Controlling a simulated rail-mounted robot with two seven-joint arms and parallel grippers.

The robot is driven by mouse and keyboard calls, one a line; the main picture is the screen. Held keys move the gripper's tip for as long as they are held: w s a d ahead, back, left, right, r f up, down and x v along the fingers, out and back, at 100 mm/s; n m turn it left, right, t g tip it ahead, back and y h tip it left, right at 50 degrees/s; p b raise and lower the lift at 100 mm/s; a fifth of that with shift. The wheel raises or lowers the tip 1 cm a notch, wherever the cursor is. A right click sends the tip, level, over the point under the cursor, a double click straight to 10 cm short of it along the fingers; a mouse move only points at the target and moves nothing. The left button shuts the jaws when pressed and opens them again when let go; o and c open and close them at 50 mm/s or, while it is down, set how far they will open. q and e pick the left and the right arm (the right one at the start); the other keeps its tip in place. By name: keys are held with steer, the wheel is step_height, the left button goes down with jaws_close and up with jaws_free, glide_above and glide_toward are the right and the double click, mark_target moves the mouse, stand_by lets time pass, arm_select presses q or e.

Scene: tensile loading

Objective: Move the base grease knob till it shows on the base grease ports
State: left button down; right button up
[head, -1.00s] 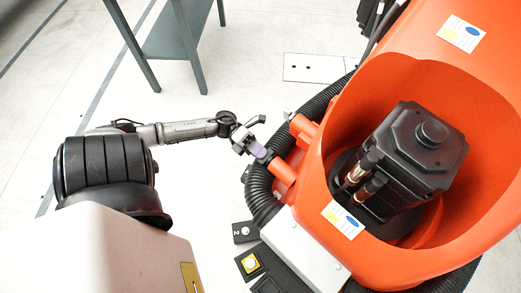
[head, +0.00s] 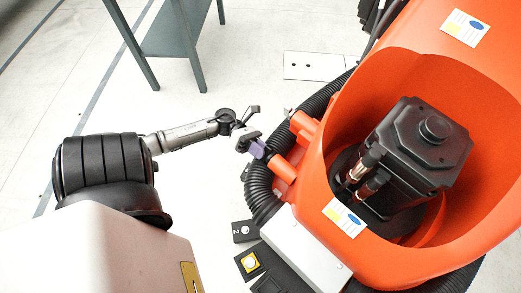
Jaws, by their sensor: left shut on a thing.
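My left gripper (head: 253,144) is near the middle of the head view, in front of the orange machine (head: 318,190). It is shut on a small purple piece, which I take to be the base grease knob (head: 258,149). The knob is at the outer end of the lower orange port stub (head: 283,169); I cannot tell whether it is seated there or only close to it. A second orange port stub (head: 303,126) stands just above. The gripper partly hides the knob. My right gripper is not in view.
A black corrugated hose (head: 259,192) curves behind and below the stubs. A black motor (head: 420,150) sits in the machine's opening. A grey table (head: 174,35) stands at the top left. The floor between is clear.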

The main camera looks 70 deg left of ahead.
arm_select(q)
steer(key=shift+m, duration=0.3)
stand_by(0.4)
steer(key=c, duration=1.4)
jaws_free()
steer(key=shift+o, duration=0.2)
steer(key=shift+a, duration=0.1)
steer(key=p+v, duration=0.2)
steer(key=v, duration=1.1)
steer(key=shift+s+a, duration=0.2)
steer(key=shift+a, duration=0.1)
